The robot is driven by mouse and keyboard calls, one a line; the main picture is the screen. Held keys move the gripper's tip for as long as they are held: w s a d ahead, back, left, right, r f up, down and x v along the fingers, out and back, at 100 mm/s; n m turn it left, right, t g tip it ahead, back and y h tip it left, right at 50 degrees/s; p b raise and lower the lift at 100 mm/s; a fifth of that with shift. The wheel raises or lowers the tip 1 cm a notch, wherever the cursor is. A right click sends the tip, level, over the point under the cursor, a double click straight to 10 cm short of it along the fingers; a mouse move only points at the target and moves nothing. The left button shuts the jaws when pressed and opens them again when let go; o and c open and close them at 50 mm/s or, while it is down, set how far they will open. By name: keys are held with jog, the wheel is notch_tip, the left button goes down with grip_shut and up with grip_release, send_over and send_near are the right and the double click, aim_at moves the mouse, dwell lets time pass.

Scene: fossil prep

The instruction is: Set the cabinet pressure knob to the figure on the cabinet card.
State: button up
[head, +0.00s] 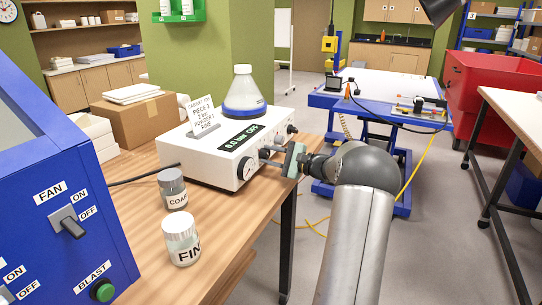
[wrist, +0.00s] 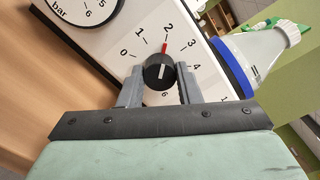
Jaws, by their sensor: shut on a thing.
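The cabinet pressure knob (wrist: 157,73) is black and round, on a white panel with a numbered dial. Its red pointer lies at about the 2 in the wrist view. My gripper (wrist: 160,84) is shut on the knob, one finger on each side. In the head view my gripper (head: 277,156) is at the front of the white control box (head: 213,167) and hides part of the knob. The cabinet card (head: 203,116) stands on the box and seems to read piece 2, 2 bar, powder fine.
A round bar gauge (wrist: 88,10) is beside the knob. A flask with a blue base (head: 243,93) stands on the box. Two jars, COARSE (head: 172,188) and FINE (head: 181,240), stand on the wooden bench near the blue cabinet (head: 60,190).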

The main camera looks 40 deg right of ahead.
jog(key=o, duration=1)
jog(key=b+v, duration=0.1)
jog(key=v, duration=1.6)
jog(key=shift+s+d, duration=0.2)
